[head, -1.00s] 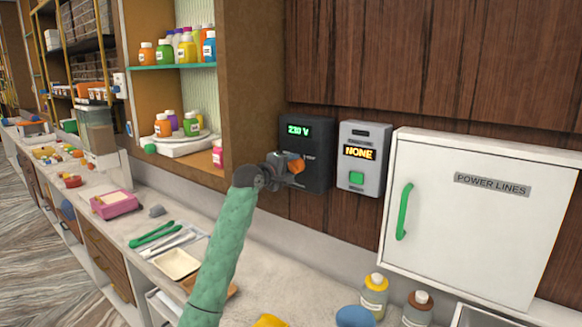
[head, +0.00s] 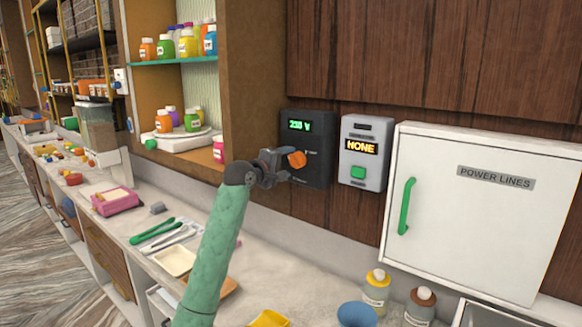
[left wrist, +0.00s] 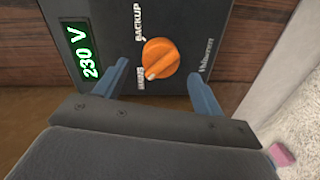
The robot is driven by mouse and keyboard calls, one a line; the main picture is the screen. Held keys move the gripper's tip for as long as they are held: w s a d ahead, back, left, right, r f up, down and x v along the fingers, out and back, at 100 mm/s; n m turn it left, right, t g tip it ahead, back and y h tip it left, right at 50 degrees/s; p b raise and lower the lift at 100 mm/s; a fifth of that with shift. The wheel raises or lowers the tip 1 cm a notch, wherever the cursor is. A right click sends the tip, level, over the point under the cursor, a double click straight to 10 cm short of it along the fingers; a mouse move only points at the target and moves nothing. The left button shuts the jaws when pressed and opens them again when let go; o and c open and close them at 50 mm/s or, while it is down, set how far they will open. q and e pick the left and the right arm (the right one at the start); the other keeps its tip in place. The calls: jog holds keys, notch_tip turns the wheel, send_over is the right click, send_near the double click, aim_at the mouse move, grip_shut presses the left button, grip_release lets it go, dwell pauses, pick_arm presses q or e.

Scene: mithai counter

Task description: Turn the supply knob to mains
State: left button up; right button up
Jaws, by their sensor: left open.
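The supply knob (left wrist: 160,58) is orange and sits on a dark panel (left wrist: 190,20). In the left wrist view its white mark points at the small label at lower left, which seems to read MAINS (left wrist: 140,80); the BACKUP label (left wrist: 137,20) is above it. In the head view the knob (head: 297,159) shows just beyond my left gripper (head: 281,166). My left gripper (left wrist: 164,82) is open, with one finger on each side of the knob and gaps between. The panel's green display (head: 299,125) reads 230 V. My right gripper is not in view.
A grey box (head: 363,165) with a NONE display and green button is right of the panel. A white POWER LINES cabinet (head: 450,230) with a green handle stands farther right. A shelf with jars (head: 180,66) is at left.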

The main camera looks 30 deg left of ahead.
pick_arm(q)
jog(key=shift+s+a+f+b, duration=0.1)
jog(key=shift+s+b, duration=0.3)
jog(key=shift+s, duration=0.85)
jog(key=shift+s+r+b, duration=0.2)
jog(key=shift+s+b, duration=0.1)
jog(key=shift+s, duration=0.55)
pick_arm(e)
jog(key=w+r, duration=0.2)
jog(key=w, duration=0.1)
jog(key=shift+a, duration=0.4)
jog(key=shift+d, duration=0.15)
